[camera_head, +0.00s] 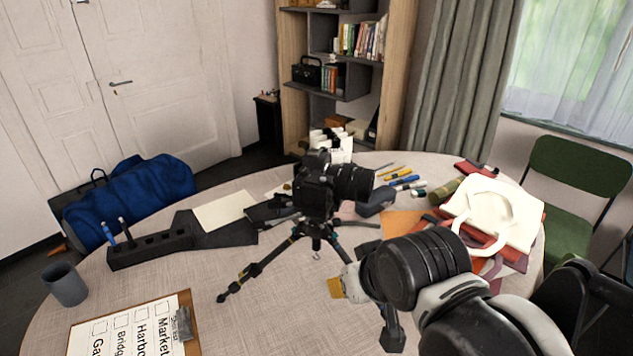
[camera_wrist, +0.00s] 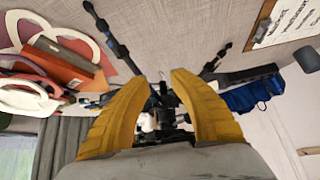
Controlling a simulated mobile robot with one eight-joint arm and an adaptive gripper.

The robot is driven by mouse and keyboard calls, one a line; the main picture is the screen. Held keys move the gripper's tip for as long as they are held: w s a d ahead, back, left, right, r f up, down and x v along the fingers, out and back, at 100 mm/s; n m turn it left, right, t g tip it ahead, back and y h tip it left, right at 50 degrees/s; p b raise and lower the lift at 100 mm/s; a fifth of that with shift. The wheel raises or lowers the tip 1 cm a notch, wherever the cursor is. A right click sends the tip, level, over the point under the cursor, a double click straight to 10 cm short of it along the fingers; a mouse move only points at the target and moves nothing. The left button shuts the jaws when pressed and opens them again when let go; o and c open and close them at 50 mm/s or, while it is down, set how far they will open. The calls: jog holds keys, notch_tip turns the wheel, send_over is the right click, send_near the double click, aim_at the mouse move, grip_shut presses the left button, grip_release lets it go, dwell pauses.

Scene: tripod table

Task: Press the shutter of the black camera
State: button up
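The black camera (camera_head: 325,186) stands upright on a small black tripod (camera_head: 316,236) near the middle of the round table, its lens pointing right. My gripper (camera_head: 336,288) shows only as a bit of yellow in the head view, below and slightly right of the camera; my wrist hides most of it. In the wrist view my gripper (camera_wrist: 160,76) has two yellow fingers with a gap between their tips, and nothing is held. Tripod legs (camera_wrist: 112,38) spread beyond the fingertips, and dark parts show between the fingers. I cannot make out the shutter button in either view.
On the round table (camera_head: 150,262), a clipboard (camera_head: 130,330), grey cup (camera_head: 65,285) and black organizer (camera_head: 150,249) lie left. A green chair (camera_head: 580,170) stands beyond.

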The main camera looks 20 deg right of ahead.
grip_shut()
dwell(1.3)
